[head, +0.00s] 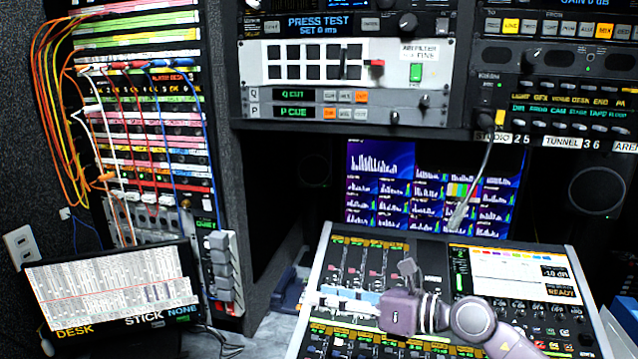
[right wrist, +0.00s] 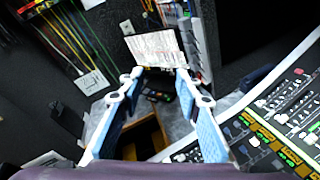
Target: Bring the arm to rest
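My right arm (head: 470,318) reaches in from the lower right over the mixing console in the head view. Its right gripper (head: 330,302) points left, above the console's left part. In the right wrist view the right gripper (right wrist: 158,80) has its two blue-padded fingers spread wide, with nothing held between them. Past the fingertips, the paper-covered screen (right wrist: 155,46) and a dark opening below it show. My left gripper is not in view.
The mixing console (head: 335,262) lies under my right arm. A small screen labelled DESK (head: 112,285) stands at the left, below the cabled patch rack (head: 145,120). A monitor (head: 430,190) is behind the console, with rack panels above. A gooseneck microphone (head: 462,212) hangs over the console's back.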

